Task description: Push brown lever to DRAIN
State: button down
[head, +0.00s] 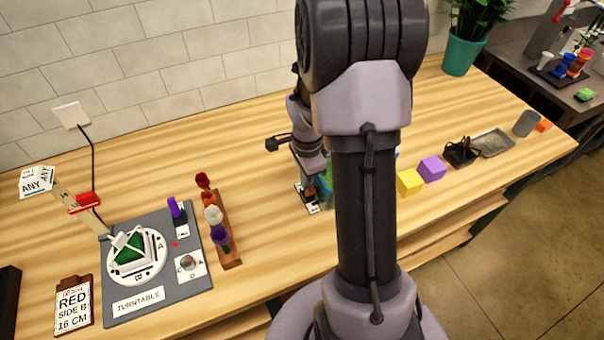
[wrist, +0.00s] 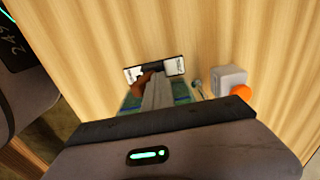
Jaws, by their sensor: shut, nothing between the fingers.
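The brown lever (wrist: 145,82) shows in the wrist view at the left side of my shut fingers. It stands on a small dark plate with white labels (wrist: 172,67), whose words are too small to read. My gripper (wrist: 158,84) is shut and empty, with its tips over the plate, close beside the lever; I cannot tell if they touch. In the head view, my gripper (head: 309,180) points down over the lever (head: 309,194) and the label plate (head: 313,208). A blue-green body (head: 326,184) beside it is partly hidden by my arm.
A grey-white block (wrist: 228,80) and an orange round thing (wrist: 241,91) are close right of my fingers. Yellow (head: 409,183) and purple (head: 432,168) blocks lie farther right. The turntable board (head: 192,276) and flower rack (head: 231,240) are at left, with bare wood between.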

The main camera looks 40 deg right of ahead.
jog(key=shift+s+a+f, duration=0.2)
jog(key=shift+s+f, duration=0.15)
jog(key=shift+s, duration=0.25)
jog(key=shift+w+d+r+p, duration=0.15)
jog(key=shift+w+r+p, duration=0.2)
jog(key=shift+r, duration=0.05)
jog(key=shift+s+r, duration=0.1)
jog(key=shift+r, duration=0.2)
notch_tip(320, 180, up, 6)
jog(key=p, duration=0.4)
